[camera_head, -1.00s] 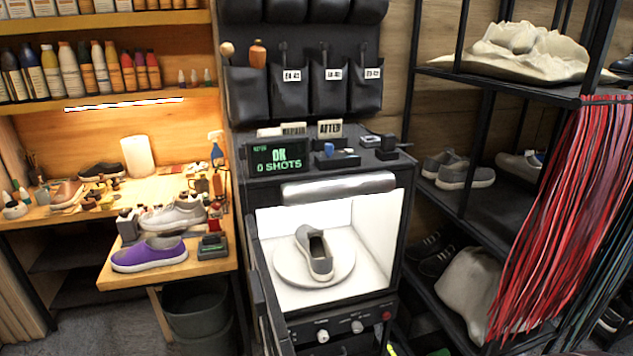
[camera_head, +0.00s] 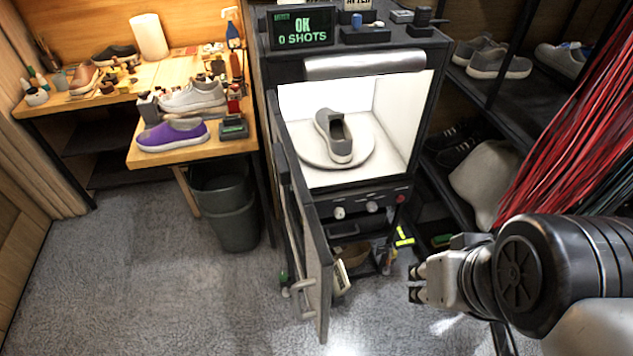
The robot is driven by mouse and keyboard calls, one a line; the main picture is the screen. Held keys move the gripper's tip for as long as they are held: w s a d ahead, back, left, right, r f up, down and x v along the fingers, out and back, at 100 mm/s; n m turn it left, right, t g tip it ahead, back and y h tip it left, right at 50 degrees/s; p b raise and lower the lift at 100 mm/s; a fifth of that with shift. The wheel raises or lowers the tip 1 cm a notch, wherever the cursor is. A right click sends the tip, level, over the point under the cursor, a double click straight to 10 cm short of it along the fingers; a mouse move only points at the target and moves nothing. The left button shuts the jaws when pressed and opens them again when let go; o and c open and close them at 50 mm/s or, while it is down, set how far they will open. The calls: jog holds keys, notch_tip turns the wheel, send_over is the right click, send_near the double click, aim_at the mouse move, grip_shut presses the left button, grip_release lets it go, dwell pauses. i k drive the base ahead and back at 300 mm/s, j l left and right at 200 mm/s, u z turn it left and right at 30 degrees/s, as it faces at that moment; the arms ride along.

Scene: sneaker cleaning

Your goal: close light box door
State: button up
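The light box (camera_head: 393,115) stands at the centre with a bright white interior. A grey sneaker (camera_head: 335,136) sits on its round white turntable (camera_head: 366,148). The light box door (camera_head: 304,215) is swung wide open on the left side and juts toward me, with a handle (camera_head: 303,287) near its lower end. My gripper (camera_head: 413,282) is at the lower right, pointing left, apart from the door and to its right. It looks empty, with the two fingertips spaced apart.
A wooden workbench (camera_head: 150,92) on the left holds a purple sneaker (camera_head: 172,135) and bottles. A dark bin (camera_head: 226,205) stands below it. A black shoe rack (camera_head: 520,105) and red laces (camera_head: 560,135) are on the right. Carpet (camera_head: 150,270) in front is clear.

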aim_at(315, 264)
jog(key=k+j+z, duration=0.15)
jog(key=j, duration=0.3)
jog(key=j+z, duration=0.15)
jog(key=j, duration=0.25)
jog(key=k+j+u, duration=0.1)
jog(key=u, duration=0.25)
jog(key=k+z, duration=0.1)
jog(key=k, duration=0.7)
